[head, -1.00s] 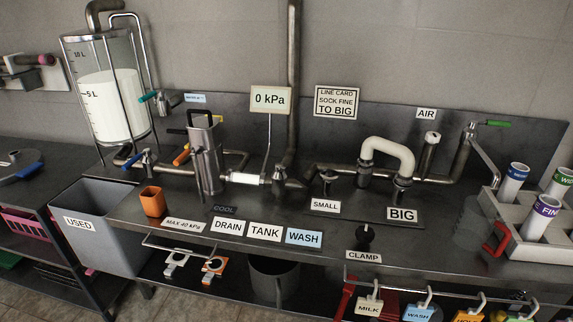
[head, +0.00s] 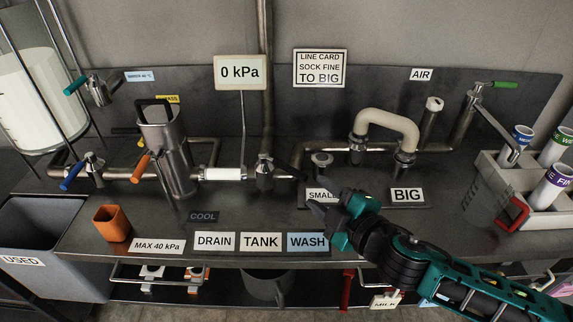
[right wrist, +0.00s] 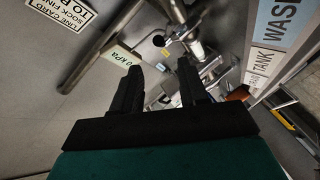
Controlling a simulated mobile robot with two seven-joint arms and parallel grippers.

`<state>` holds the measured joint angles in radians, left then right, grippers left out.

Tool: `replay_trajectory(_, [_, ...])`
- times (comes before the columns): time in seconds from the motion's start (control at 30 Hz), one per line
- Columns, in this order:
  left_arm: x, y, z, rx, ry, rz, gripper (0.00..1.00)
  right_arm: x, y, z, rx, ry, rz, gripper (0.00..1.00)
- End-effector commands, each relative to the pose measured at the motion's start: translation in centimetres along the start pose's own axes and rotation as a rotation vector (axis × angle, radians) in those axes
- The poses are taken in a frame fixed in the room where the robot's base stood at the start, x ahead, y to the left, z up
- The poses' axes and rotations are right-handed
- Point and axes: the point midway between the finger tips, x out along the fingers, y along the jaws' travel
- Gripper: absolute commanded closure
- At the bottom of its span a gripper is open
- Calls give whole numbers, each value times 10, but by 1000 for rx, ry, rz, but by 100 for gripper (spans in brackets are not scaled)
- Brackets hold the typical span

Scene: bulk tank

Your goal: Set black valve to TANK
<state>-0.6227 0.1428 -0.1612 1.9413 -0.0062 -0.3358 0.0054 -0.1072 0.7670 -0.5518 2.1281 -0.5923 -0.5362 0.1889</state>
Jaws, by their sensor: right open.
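The black valve (head: 265,172) sits on the pipe below the 0 kPa sign; its dark handle appears to point right, toward my gripper. In the right wrist view a round black handle end (right wrist: 159,40) shows beyond the fingers. The TANK label (head: 261,242) lies at the bench front, between the DRAIN label (head: 214,242) and the WASH label (head: 308,242). My right gripper (head: 324,200) is open and empty, over the SMALL label and right of the valve, apart from it. It also shows in the right wrist view (right wrist: 160,78). My left gripper is out of view.
A steel filter housing (head: 168,155) with an orange handle stands left of the valve. A white U-shaped pipe (head: 386,120) rises behind my right gripper. An orange cup (head: 110,222) stands at front left. The bench between the valve and the labels is clear.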

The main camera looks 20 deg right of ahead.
Motion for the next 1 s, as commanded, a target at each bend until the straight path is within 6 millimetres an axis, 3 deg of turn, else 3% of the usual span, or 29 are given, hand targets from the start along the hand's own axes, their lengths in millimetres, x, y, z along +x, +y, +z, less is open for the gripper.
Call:
replay_trajectory(0.6, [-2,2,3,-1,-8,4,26,99,0,0,1,0,1,57])
replay_trajectory(0.8, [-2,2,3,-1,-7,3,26,116,0,0,2,0,-1,57])
replay_trajectory(1.0, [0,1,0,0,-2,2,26,120,0,0,2,1,-2,57])
